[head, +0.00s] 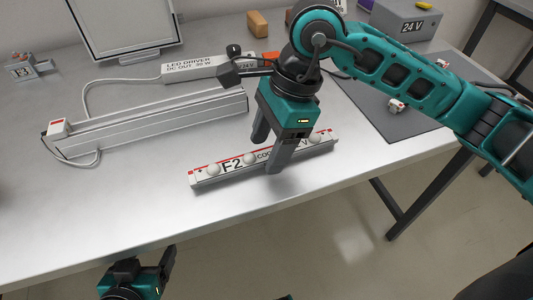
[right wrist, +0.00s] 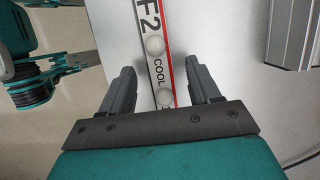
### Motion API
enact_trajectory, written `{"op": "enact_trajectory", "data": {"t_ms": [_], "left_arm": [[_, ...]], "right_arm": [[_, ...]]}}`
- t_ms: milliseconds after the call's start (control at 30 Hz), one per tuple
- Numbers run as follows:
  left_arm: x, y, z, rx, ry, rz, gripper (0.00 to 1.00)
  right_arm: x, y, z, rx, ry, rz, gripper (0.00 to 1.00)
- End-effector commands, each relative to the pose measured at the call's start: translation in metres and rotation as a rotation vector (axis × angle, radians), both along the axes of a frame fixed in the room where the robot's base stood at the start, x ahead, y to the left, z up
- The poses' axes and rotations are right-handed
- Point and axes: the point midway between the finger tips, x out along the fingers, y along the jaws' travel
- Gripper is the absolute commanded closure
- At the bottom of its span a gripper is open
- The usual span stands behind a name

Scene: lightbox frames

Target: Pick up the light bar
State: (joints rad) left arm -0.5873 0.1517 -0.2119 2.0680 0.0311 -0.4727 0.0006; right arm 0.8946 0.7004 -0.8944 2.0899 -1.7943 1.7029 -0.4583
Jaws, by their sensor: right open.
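The light bar (head: 208,177) is a slim white strip with a red edge, white domes and the print "F2 COOL". It lies near the table's front edge, and part of it is hidden behind my right gripper (head: 268,155). That gripper is open and points down over the bar's middle, one finger on each side. In the right wrist view the bar (right wrist: 154,30) runs between the spread fingers of the right gripper (right wrist: 162,75), with gaps on both sides. My left gripper (head: 166,262) is low, in front of the table; its jaw opening is unclear.
A long aluminium channel (head: 160,125) with a cable lies behind the bar. An LED driver (head: 195,69) and a framed panel (head: 125,25) are farther back. A dark mat (head: 395,125) with small parts and a grey 24 V box (head: 405,20) are at right. The front-left tabletop is clear.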

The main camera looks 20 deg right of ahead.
Motion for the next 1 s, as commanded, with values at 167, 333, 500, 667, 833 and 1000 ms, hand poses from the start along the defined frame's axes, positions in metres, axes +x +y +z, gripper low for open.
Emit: {"op": "enact_trajectory", "data": {"t_ms": [167,333,500,667,833,1000], "left_arm": [[0.0003,-0.0004,0.0004,-0.001,-0.001,-0.001,0.21],[-0.0002,-0.0004,-0.0007,-0.001,0.000,-0.001,0.21],[-0.0029,-0.0003,-0.0038,-0.001,0.008,-0.001,0.21],[-0.0053,-0.0001,-0.0064,0.000,0.015,0.000,0.21],[-0.0062,-0.0001,-0.0071,0.001,0.017,0.000,0.21],[-0.0061,0.0000,-0.0069,0.001,0.017,0.000,0.21]], "right_arm": [[0.0001,0.0000,0.0004,0.000,0.000,0.000,0.43],[0.0001,-0.0001,0.0006,0.000,0.000,0.000,0.59],[0.0001,-0.0002,0.0007,0.000,0.000,0.000,0.76],[0.0001,-0.0002,0.0008,0.000,0.000,0.000,0.91],[0.0002,-0.0002,0.0011,0.001,-0.001,0.000,1.00],[0.0002,-0.0002,0.0013,0.001,-0.001,0.000,1.00]]}}
